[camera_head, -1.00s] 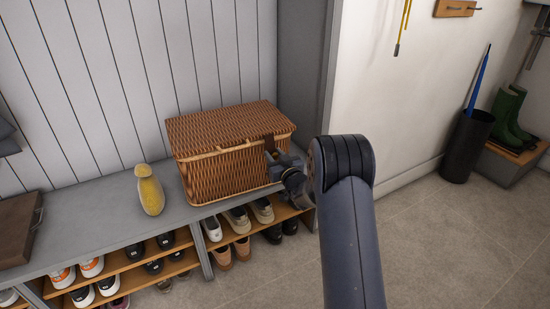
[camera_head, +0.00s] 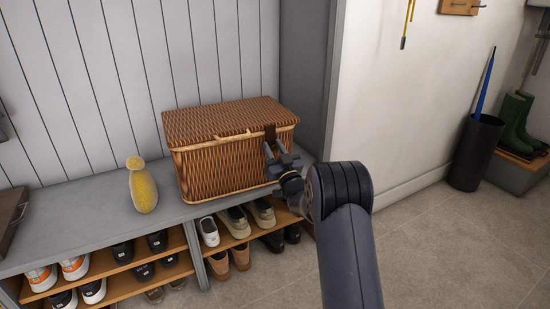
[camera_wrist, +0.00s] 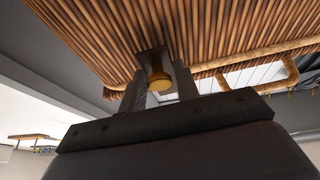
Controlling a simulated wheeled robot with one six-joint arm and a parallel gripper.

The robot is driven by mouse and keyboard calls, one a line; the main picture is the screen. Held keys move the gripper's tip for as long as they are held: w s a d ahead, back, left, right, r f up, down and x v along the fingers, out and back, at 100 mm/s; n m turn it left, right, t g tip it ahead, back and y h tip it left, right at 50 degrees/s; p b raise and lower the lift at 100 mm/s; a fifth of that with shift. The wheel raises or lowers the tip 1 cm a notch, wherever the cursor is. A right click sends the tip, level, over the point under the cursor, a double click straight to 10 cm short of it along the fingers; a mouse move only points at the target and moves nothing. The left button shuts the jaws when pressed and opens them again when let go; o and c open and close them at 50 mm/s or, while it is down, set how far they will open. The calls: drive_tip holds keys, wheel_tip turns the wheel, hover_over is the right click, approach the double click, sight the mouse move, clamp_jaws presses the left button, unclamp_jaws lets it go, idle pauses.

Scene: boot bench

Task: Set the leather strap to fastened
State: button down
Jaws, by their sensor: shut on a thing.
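The wicker basket (camera_head: 225,165) stands on the grey bench with its lid down. The dark leather strap (camera_head: 270,131) shows at the right part of its front, by the lid's edge. My gripper (camera_head: 274,147) is at the basket's front, just below the top of the strap, and is shut on the strap. In the wrist view the strap (camera_wrist: 152,56) shows between the two fingers, with a round brass stud (camera_wrist: 160,82) close by. The fingers hide part of the strap, so I cannot tell whether it is fastened to the stud.
Shoes fill the shelves below. A wall bounds the right side. A black umbrella stand (camera_head: 472,152) and green boots (camera_head: 514,120) are far right, beyond clear floor.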

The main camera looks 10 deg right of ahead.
idle(0.3)
drive_tip(key=c, duration=1.4)
unclamp_jaws()
drive_tip(key=shift+o, duration=0.2)
drive_tip(key=p+v, duration=0.2)
drive_tip(key=v, duration=0.8)
drive_tip(key=shift+s+f+p, duration=0.3)
